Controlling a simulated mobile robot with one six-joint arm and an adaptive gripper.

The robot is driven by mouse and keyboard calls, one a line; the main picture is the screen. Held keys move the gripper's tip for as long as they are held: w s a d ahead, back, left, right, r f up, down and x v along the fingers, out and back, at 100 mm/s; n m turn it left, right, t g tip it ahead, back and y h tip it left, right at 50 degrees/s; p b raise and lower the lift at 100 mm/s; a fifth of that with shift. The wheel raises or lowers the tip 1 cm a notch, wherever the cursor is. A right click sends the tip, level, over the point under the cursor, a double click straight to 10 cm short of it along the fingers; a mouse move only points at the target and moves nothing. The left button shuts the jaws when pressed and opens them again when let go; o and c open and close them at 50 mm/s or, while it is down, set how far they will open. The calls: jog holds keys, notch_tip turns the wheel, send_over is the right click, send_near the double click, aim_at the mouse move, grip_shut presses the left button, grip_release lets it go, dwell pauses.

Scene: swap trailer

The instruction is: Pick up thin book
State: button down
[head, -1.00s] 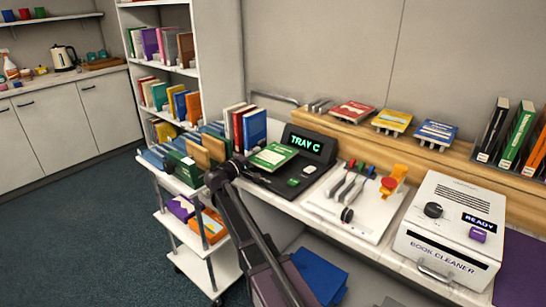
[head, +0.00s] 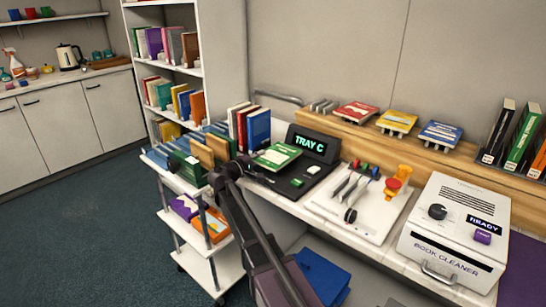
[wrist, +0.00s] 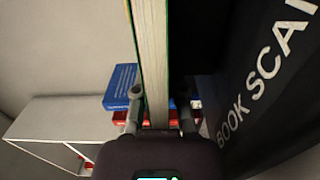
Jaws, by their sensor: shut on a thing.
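The thin book (head: 277,156) has a green cover and lies flat-looking at the dark book scanner in the head view. In the wrist view the book (wrist: 153,60) shows its cream page edge and green covers, running up from between the fingers. My gripper (wrist: 158,122) is shut on this book's near edge, one finger on each side. In the head view my gripper (head: 242,165) is at the book's left end, and my arm hides part of the fingers. I cannot tell whether the book still touches the scanner.
The scanner (head: 293,186) and its "TRAY C" display (head: 311,145) are close beside the book. Upright books (head: 258,127) stand behind it. A loaded cart (head: 170,178) is at left. A white tool tray (head: 360,205) and book cleaner (head: 452,235) are at right.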

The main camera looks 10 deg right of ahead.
jog(key=shift+r, duration=0.15)
notch_tip(320, 180, up, 3)
jog(key=p, duration=0.3)
jog(key=s+a+r+p, duration=0.1)
jog(key=s+a+p, duration=0.1)
jog(key=s+a, duration=0.6)
jog(key=s, duration=0.5)
jog(key=shift+s+r, duration=0.35)
jog(key=shift+s, duration=0.05)
